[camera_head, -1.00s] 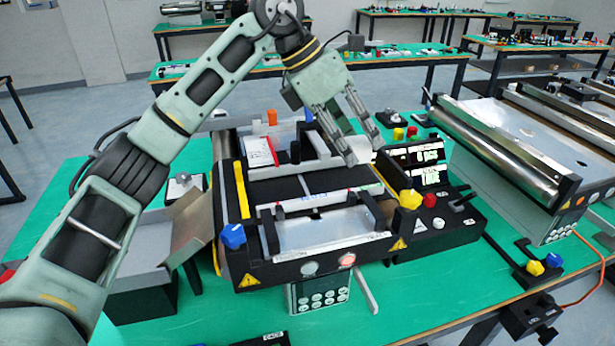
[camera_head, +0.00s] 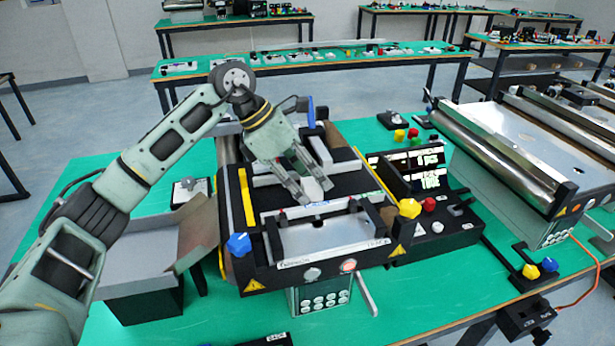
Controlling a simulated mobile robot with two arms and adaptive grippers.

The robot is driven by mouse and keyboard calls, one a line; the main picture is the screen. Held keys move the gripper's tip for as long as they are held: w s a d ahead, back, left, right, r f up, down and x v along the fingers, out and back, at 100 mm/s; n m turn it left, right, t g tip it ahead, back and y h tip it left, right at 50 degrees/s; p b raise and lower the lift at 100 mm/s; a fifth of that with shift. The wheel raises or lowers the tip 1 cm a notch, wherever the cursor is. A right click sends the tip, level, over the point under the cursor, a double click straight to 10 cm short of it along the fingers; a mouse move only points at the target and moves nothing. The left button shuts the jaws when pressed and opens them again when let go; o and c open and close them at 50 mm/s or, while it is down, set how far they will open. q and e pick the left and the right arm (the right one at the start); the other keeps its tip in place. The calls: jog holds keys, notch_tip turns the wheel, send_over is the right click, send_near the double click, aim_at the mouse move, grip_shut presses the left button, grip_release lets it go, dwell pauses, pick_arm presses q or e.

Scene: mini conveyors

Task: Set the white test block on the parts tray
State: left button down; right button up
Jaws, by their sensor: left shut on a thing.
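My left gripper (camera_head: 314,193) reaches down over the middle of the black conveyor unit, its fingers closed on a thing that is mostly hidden. The white test block showed at these fingers a second ago; its outline is hard to make out now. The fingers are just behind the front rail of the unit. A shallow silver tray (camera_head: 330,240) lies at the unit's front, nearer to me than the fingertips. I cannot tell for sure that it is the parts tray. My right gripper is not in view.
An open grey box (camera_head: 145,252) with a brown flap stands left of the unit. A blue knob (camera_head: 238,244) and a yellow knob (camera_head: 410,208) flank the front. A black control box (camera_head: 438,222) stands at right, with a large roller conveyor (camera_head: 500,150) beyond it.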

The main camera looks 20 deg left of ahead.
pick_arm(q)
jog(key=c, duration=1.3)
grip_release()
jog(key=shift+f, duration=0.1)
